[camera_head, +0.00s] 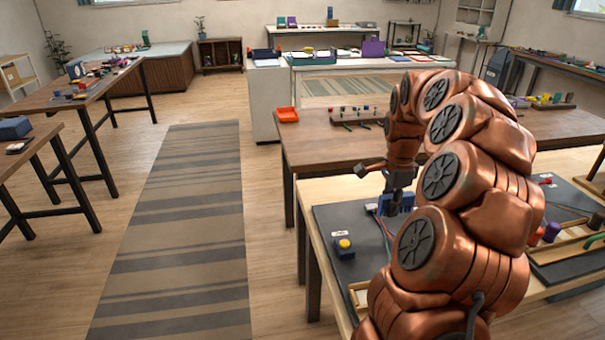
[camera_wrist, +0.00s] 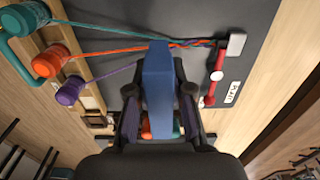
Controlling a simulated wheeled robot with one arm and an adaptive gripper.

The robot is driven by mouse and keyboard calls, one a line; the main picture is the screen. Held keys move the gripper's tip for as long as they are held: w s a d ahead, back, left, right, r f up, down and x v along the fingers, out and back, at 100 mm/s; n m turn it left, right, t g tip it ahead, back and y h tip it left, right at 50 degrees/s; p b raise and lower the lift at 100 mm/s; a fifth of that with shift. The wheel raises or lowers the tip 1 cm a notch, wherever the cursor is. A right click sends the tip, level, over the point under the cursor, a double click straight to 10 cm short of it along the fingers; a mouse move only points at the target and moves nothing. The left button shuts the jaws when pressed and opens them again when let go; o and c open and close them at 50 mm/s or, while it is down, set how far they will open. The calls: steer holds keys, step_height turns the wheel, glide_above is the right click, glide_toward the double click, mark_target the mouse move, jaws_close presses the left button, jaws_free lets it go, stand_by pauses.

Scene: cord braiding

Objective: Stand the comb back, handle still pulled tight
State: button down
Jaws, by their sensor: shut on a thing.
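My gripper (camera_wrist: 159,92) is shut on a blue block-like piece, which I take for the comb (camera_wrist: 158,75). In the head view, my gripper (camera_head: 398,184) points down over the dark board, with the blue comb (camera_head: 397,203) low between its fingers. Teal, orange and purple cords run from their spools towards the comb in the wrist view. Beyond it, a braided cord (camera_wrist: 200,42) reaches a white block (camera_wrist: 236,45). A red handle (camera_wrist: 216,76) lies beside that block. The comb's lower edge and its contact with the cords are hidden.
The teal (camera_wrist: 20,17), orange (camera_wrist: 47,63) and purple (camera_wrist: 70,92) spools stand along a wooden strip. A box with a yellow button (camera_head: 344,244) sits on the dark board (camera_head: 325,213). My arm hides much of the bench. An orange tray (camera_head: 287,115) sits on the table behind.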

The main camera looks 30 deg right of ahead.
steer(key=w+a+f+n+p, duration=0.1)
steer(key=w+a+n+p, duration=0.1)
steer(key=w+a+n, duration=0.2)
steer(key=w+a+f+n+p, duration=0.2)
steer(key=w+a+n, duration=0.3)
steer(key=a+n, duration=0.5)
steer(key=w+a+f+n+p, duration=0.2)
steer(key=a+n, duration=0.5)
steer(key=a, duration=1.2)
steer(key=w+p, duration=0.1)
steer(key=w, duration=0.1)
steer(key=shift+w+a+n, duration=0.2)
steer(key=shift+w+n, duration=0.1)
steer(key=shift+w, duration=0.05)
steer(key=shift+a+f, duration=0.1)
steer(key=shift+a, duration=0.05)
